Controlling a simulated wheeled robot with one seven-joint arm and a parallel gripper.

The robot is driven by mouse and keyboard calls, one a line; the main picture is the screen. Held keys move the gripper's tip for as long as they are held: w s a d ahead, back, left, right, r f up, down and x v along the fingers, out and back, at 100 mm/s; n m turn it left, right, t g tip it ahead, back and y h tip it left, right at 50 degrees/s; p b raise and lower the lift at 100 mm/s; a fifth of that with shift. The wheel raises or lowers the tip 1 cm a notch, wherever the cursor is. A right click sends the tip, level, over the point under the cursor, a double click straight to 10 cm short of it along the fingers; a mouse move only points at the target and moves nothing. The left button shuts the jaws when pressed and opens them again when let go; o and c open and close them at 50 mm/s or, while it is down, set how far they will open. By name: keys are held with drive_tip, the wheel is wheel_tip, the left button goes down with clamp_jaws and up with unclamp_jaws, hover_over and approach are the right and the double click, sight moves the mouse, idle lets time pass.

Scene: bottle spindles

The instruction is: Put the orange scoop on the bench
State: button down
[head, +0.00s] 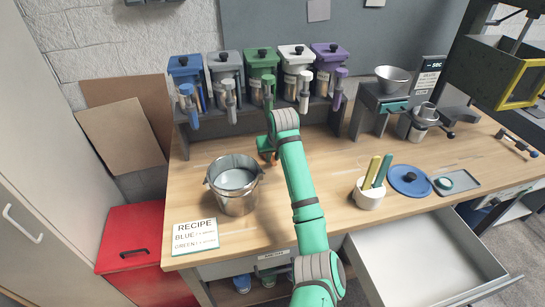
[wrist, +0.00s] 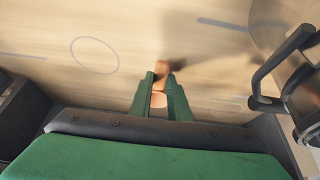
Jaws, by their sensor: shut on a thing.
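My gripper (head: 267,152) is at the back middle of the bench (head: 310,205), right of the metal bucket and below the dispensers. In the wrist view the fingers (wrist: 160,88) are closed around a small orange-brown piece (wrist: 163,68), which I take as part of the orange scoop. Only a bit of orange (head: 273,159) shows beside the gripper in the head view. The rest of the scoop is hidden by my gripper and arm. The wood surface behind it is blurred in the wrist view, so I cannot tell whether the scoop touches it.
A metal bucket (head: 235,198) stands left of my gripper. Several coloured dispensers (head: 263,85) line the back. A white cup (head: 368,197) with sticks, a blue lid (head: 411,180) and a tray (head: 466,181) are at right. A drawer (head: 430,260) is open.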

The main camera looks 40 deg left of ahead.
drive_tip(key=c, duration=1.8)
unclamp_jaws()
drive_tip(key=shift+f, duration=0.1)
drive_tip(key=shift+c, duration=0.2)
drive_tip(key=shift+o, duration=0.9)
drive_tip(key=shift+w+d, duration=0.15)
drive_tip(key=shift+d, duration=0.2)
drive_tip(key=shift+a, duration=0.25)
drive_tip(key=shift+s+a+r, duration=0.15)
drive_tip(key=shift+s+r, duration=0.1)
drive_tip(key=shift+s, duration=0.05)
drive_tip(key=v, duration=1.1)
drive_tip(key=shift+d+r, duration=0.3)
drive_tip(key=shift+s, duration=0.1)
